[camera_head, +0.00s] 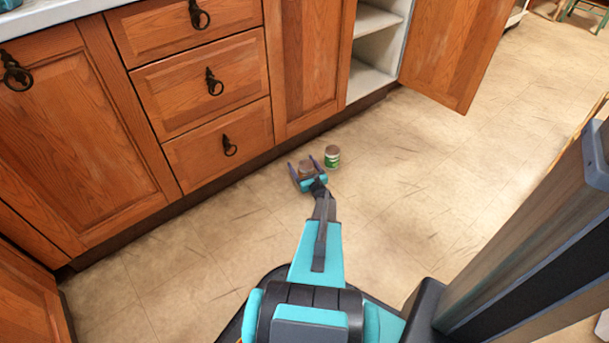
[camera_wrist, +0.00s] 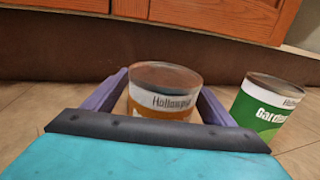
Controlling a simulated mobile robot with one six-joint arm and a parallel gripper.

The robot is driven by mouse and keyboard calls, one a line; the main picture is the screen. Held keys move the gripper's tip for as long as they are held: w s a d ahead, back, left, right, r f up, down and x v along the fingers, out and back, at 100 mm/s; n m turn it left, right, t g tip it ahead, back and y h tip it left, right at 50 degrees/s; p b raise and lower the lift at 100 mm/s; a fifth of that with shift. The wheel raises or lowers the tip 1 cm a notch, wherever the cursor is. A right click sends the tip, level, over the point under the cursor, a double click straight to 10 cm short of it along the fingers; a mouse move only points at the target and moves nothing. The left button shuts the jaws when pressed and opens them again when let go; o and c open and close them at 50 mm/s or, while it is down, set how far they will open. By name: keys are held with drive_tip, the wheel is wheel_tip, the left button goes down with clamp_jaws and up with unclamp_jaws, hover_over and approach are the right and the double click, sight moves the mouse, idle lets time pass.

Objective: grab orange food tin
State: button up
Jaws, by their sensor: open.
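The orange food tin (camera_wrist: 161,103) stands upright on the floor in the wrist view, with a white and orange label and a brown-grey top. It also shows in the head view (camera_head: 306,168). My gripper (camera_head: 305,167) is open, low at the floor, with its purple fingers on either side of the tin. In the wrist view, my gripper (camera_wrist: 158,98) has a finger left and right of the tin; whether they touch it I cannot tell. The tin's lower part is hidden behind the gripper's dark front edge.
A green and white tin (camera_wrist: 268,107) stands just right of the gripper; it also shows in the head view (camera_head: 332,157). Wooden drawers (camera_head: 215,140) and their dark base lie close behind. A cabinet door (camera_head: 456,50) stands open.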

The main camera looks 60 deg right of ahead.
idle(0.4)
drive_tip(key=c, duration=1.5)
drive_tip(key=shift+r, duration=0.25)
drive_tip(key=shift+r+p, duration=0.45)
drive_tip(key=shift+r, duration=0.15)
drive_tip(key=shift+s+a+r+p, duration=0.55)
drive_tip(key=shift+s+a+p, duration=0.25)
drive_tip(key=shift+s+a, duration=1.1)
drive_tip(key=shift+s+a+r+p, duration=0.6)
drive_tip(key=shift+s+a+p, duration=0.25)
drive_tip(key=shift+s+a, duration=1.05)
drive_tip(key=shift+s+a+r+p, duration=0.55)
drive_tip(key=shift+s+a+p, duration=0.25)
drive_tip(key=shift+s+a, duration=1.1)
drive_tip(key=shift+w+a, duration=0.2)
drive_tip(key=shift+w, duration=0.1)
